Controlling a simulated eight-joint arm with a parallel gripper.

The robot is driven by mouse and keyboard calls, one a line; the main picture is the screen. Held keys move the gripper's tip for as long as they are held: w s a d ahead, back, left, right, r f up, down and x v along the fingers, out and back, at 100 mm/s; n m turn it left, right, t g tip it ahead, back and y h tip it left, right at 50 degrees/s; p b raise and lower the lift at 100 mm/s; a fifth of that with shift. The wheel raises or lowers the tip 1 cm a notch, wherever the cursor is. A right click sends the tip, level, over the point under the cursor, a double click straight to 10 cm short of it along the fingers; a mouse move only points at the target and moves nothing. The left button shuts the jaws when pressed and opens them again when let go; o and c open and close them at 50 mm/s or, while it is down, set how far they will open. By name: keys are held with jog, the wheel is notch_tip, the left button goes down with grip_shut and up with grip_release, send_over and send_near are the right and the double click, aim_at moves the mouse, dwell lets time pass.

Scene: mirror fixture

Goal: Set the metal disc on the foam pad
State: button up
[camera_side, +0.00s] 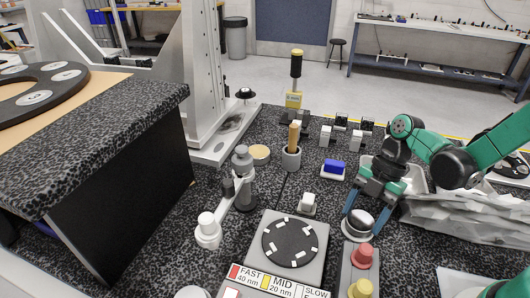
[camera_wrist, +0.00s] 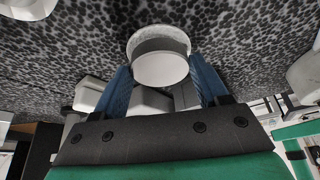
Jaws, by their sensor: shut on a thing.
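My gripper (camera_side: 365,208) has its blue fingers pointing down, shut on the round silver-grey metal disc (camera_side: 358,224). In the wrist view the disc (camera_wrist: 160,68) sits between the two blue fingertips (camera_wrist: 163,80). A pale round rim (camera_wrist: 158,36) shows just beyond the disc; I cannot tell whether it is part of the disc or a separate thing under it. The disc is low, close to the speckled dark table, right of the polishing plate. I cannot tell for certain which thing is the foam pad.
A black round plate with white pads (camera_side: 290,242) lies on a grey box, left of my gripper. A red knob (camera_side: 362,256) and a yellow knob (camera_side: 361,288) stand just in front.

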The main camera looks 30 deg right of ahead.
aim_at(364, 213)
jog(key=shift+f, duration=0.3)
jog(key=o, duration=1.3)
jog(key=shift+r, duration=0.1)
jog(key=r+m+t+h, duration=0.1)
jog(key=r+m+t, duration=0.1)
jog(key=r+m, duration=0.2)
jog(key=r+m+t+h, duration=0.1)
jog(key=r+m+t, duration=0.2)
jog(key=m, duration=0.7)
jog(key=d+r+m+t+h, duration=0.1)
jog(key=r+m+t+h, duration=0.1)
jog(key=r+m, duration=0.3)
jog(key=shift+w+r+m+t, duration=0.2)
jog(key=shift+m+t, duration=0.15)
jog(key=shift+m, duration=0.2)
jog(key=shift+w+r+m+t, duration=0.2)
jog(key=shift+m+t, duration=0.15)
jog(key=shift+m, duration=0.2)
jog(key=shift+o, duration=0.2)
jog(key=shift+a, duration=0.1)
